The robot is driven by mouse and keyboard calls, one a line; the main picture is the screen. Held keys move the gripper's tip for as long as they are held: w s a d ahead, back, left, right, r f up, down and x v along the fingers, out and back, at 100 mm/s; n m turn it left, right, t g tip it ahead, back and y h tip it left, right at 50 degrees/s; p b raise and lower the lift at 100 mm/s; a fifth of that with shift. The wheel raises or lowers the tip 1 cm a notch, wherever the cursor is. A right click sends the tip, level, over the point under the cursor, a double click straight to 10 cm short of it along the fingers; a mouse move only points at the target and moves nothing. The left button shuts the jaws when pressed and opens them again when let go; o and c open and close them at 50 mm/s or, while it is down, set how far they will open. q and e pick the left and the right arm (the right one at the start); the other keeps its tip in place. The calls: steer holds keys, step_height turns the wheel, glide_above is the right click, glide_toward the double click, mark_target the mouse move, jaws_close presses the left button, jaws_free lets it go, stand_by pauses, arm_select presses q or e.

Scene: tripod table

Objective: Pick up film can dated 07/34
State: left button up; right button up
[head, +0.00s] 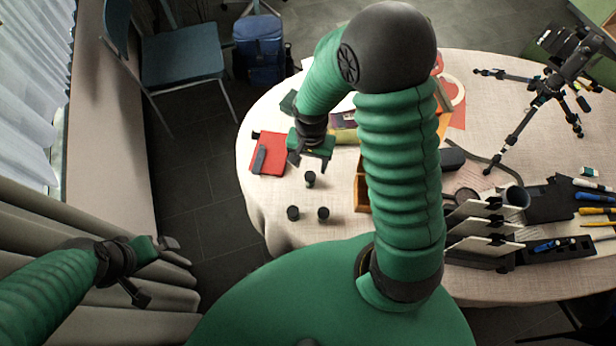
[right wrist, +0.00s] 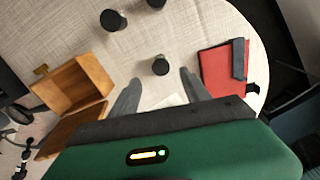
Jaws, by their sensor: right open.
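Three small black film cans stand on the round table: one (head: 310,179) nearest my right gripper, one (head: 293,213) at front left and one (head: 323,213) to its right. No date can be read on them. My right gripper (head: 311,160) is open and empty, just behind the nearest can. In the right wrist view, that can (right wrist: 160,65) is ahead of the gap between the open fingers (right wrist: 160,80); the others (right wrist: 113,20) (right wrist: 156,4) are farther off. My left gripper (head: 154,271) is open and empty, off the table at lower left.
A red notebook (head: 268,158) with a dark object on it lies left of my right gripper. An open wooden box (right wrist: 75,85) is on the other side, partly hidden by my arm in the head view. A tripod (head: 540,100) and tools fill the table's right.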

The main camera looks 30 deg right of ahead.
mark_target(310, 177)
step_height(310, 177, down, 8)
steer(key=shift+a+f, duration=0.1)
steer(key=shift+f, duration=0.05)
steer(key=shift+w+f, duration=0.15)
steer(key=shift+f, duration=0.2)
jaws_close()
